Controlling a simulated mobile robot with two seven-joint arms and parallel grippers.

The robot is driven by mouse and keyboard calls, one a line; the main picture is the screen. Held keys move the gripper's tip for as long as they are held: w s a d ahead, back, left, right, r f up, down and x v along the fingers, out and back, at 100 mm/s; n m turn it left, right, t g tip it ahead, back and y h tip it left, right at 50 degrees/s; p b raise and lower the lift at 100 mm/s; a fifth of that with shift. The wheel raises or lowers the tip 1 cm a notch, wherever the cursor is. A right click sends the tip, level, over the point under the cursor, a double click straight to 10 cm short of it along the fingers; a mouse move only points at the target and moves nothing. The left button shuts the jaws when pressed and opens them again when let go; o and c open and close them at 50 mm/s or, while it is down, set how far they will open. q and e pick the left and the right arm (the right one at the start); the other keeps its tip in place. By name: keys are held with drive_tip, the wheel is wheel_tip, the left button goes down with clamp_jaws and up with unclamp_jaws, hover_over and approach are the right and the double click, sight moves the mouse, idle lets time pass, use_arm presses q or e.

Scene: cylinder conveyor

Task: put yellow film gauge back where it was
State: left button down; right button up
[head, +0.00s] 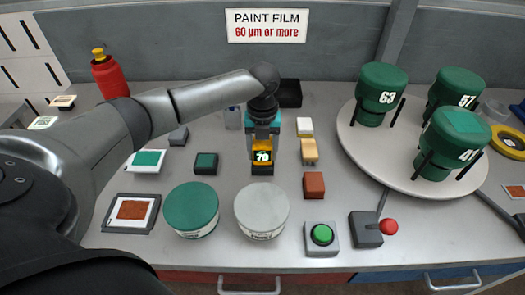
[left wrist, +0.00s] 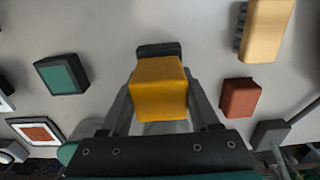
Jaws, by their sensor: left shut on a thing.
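The yellow film gauge (head: 262,145) has a dark display that seems to read 70. My left gripper (head: 262,138) is shut on it, with a finger on each side. In the left wrist view the yellow gauge (left wrist: 159,85) sits between the fingers of the gripper (left wrist: 160,100). A dark block (left wrist: 158,49) shows just beyond the gauge there, and a dark base (head: 262,169) shows under it in the head view. I cannot tell whether the gauge touches it. My right gripper is not in view.
A green-lidded can (head: 190,207) and a white-lidded can (head: 261,206) stand in front. A dark green block (head: 205,163) is left, a red-brown block (head: 313,185) right. A round turntable (head: 355,150) carries green numbered cylinders. A green button (head: 322,234) and a red-knobbed lever (head: 389,227) are near the front.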

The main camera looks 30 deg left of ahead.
sight(263, 142)
use_arm(q)
drive_tip(key=shift+f, duration=0.1)
drive_tip(key=shift+c, duration=0.6)
unclamp_jaws()
wheel_tip(263, 142, up, 12)
drive_tip(key=shift+r+p, duration=0.2)
drive_tip(key=shift+p, duration=0.85)
drive_tip(key=shift+f, duration=0.1)
